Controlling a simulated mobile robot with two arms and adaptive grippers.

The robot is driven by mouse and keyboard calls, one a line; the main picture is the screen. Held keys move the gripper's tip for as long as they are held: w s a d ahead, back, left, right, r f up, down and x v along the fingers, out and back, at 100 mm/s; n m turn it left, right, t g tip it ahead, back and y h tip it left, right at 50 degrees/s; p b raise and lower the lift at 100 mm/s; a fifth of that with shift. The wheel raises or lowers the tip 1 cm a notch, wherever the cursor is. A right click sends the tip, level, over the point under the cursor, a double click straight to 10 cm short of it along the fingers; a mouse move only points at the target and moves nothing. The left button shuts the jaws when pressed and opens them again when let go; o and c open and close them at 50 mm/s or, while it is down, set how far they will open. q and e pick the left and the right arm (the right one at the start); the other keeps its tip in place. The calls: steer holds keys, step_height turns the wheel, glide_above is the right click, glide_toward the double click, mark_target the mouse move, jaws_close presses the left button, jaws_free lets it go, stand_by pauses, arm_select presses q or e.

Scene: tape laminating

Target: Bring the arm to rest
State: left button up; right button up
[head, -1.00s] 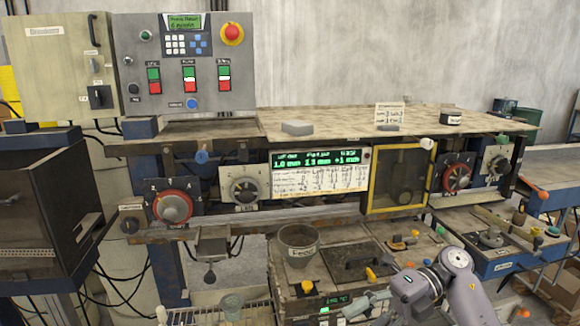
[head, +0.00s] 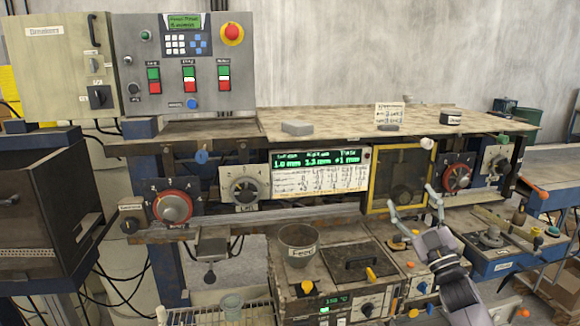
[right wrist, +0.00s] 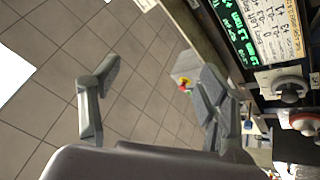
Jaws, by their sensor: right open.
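My right gripper (head: 412,206) is open and empty in the head view. It is raised in front of the yellow-framed window (head: 400,178), above the right end of the lower bench unit. In the right wrist view its two grey fingers (right wrist: 152,98) stand wide apart, with tiled floor behind and nothing between them. My left gripper is not in view.
A pot labelled Feed (head: 299,245) stands on the lower unit, left of my right arm. The green display (head: 316,159) and red dial (head: 172,206) are on the machine front. A blue tray bench (head: 505,262) stands close on the right.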

steer(key=w+d+f+m+g+h, duration=0.2)
steer(key=d+f+m+g+h, duration=0.15)
steer(key=f, duration=0.25)
steer(key=w+d+f+m+g+h, duration=0.2)
steer(key=d+f+m+h, duration=0.15)
steer(key=f, duration=0.25)
steer(key=s+a+f+g+b, duration=0.2)
steer(key=s+f, duration=0.3)
steer(key=f, duration=0.9)
steer(key=s+a+f+m+g+b, duration=0.1)
steer(key=s+f+g, duration=0.35)
steer(key=f, duration=1.05)
steer(key=s+a+f+b, duration=0.2)
steer(key=s+f, duration=0.4)
steer(key=f, duration=0.8)
steer(key=s+a+f+g+b, duration=0.3)
steer(key=s+f+g, duration=0.2)
steer(key=s+f, duration=1.75)
steer(key=s+a+f+g+b, duration=0.1)
steer(key=s+f+g, duration=0.1)
steer(key=s, duration=0.8)
steer(key=s+a+f+g+b, duration=0.1)
steer(key=s+f, duration=0.4)
steer(key=s, duration=0.5)
steer(key=s+a+f+g, duration=0.2)
steer(key=s+f, duration=0.2)
steer(key=s, duration=0.6)
steer(key=shift+s+a+g+y+b, duration=0.25)
steer(key=shift+g+y+b, duration=0.05)
steer(key=shift+b, duration=0.1)
